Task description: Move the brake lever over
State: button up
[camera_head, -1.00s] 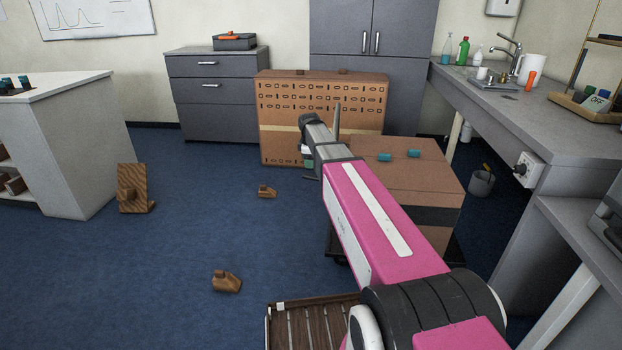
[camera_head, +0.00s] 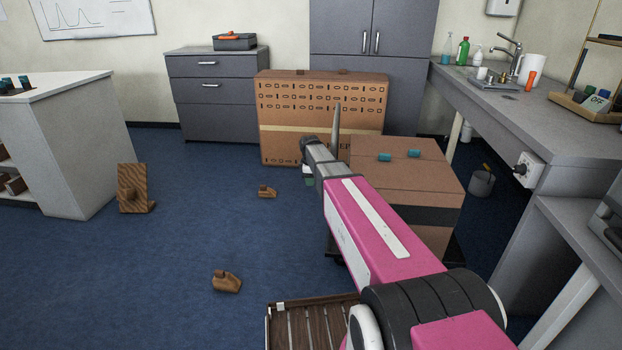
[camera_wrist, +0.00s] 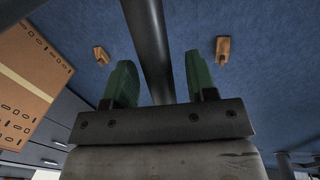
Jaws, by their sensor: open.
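A tapered grey upright bar, which looks like the brake lever (camera_head: 337,125), stands behind my arm in the head view, in front of the perforated cardboard box. Its lower part is hidden by my arm. In the wrist view a dark round bar, likely the same lever (camera_wrist: 150,40), runs down from the top edge to between the green fingers. My gripper (camera_wrist: 160,82) is open, with one finger on each side of the bar and gaps visible. In the head view my gripper (camera_head: 308,181) is mostly hidden behind its own wrist.
A cardboard box (camera_head: 420,175) on a low dark cart stands just right of my arm. The perforated box (camera_head: 280,120) is behind. Wooden blocks (camera_head: 226,281) lie on the blue floor at left, which is otherwise largely clear. A grey bench (camera_head: 530,130) lines the right.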

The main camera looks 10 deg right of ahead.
grip_shut()
jog(key=shift+f, duration=0.1)
jog(key=s+d+f+n+g+h, duration=0.1)
jog(key=d+f+g+h, duration=0.2)
jog(key=f+h, duration=0.6)
jog(key=shift+d+f+n+h, duration=0.3)
jog(key=shift+d+h, duration=0.25)
jog(key=shift+h, duration=1.75)
jog(key=shift+d, duration=0.1)
